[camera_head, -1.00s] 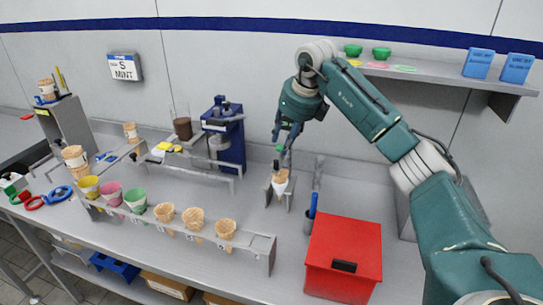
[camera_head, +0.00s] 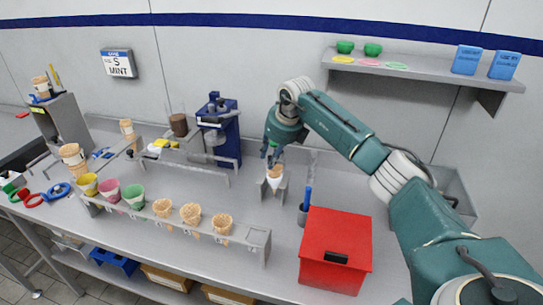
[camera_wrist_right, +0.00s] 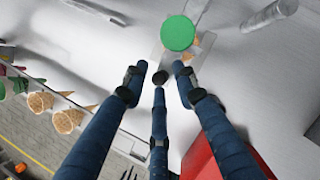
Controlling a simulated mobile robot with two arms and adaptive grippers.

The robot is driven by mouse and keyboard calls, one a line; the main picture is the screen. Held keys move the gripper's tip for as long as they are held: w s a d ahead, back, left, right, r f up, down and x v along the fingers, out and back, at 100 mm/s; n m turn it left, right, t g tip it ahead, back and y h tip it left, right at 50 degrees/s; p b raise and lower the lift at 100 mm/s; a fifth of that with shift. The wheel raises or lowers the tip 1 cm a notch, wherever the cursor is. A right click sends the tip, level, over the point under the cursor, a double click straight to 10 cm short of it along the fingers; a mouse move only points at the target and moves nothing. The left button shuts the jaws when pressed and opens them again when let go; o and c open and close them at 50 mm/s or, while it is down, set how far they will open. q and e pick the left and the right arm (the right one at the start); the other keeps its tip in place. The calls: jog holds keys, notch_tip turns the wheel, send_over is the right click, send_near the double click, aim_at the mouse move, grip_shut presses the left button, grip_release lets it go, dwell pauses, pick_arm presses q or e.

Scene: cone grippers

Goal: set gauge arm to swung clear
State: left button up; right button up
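A small grey stand (camera_head: 284,189) on the bench holds a wrapped cone (camera_head: 274,178) upright. My right gripper (camera_head: 271,160) is just above it, pointing down. In the right wrist view, a round green disc (camera_wrist_right: 178,33) lies just beyond the three blue fingers of my right gripper (camera_wrist_right: 160,80). The fingers are spread, with nothing seen between them. The grey stand (camera_wrist_right: 205,42) and a bit of orange cone show partly behind the disc. I cannot make out the gauge arm clearly; the green disc may be part of it. My left gripper is not in view.
A red box (camera_head: 335,240) stands to the right of the stand, with a dark cup holding a blue-handled tool (camera_head: 305,205) between. A rack (camera_head: 255,238) of several cones is at front left. A blue machine (camera_head: 220,130) stands behind left. A shelf (camera_head: 440,78) is above right.

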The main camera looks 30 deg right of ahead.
jog(key=shift+r, duration=0.15)
grip_shut()
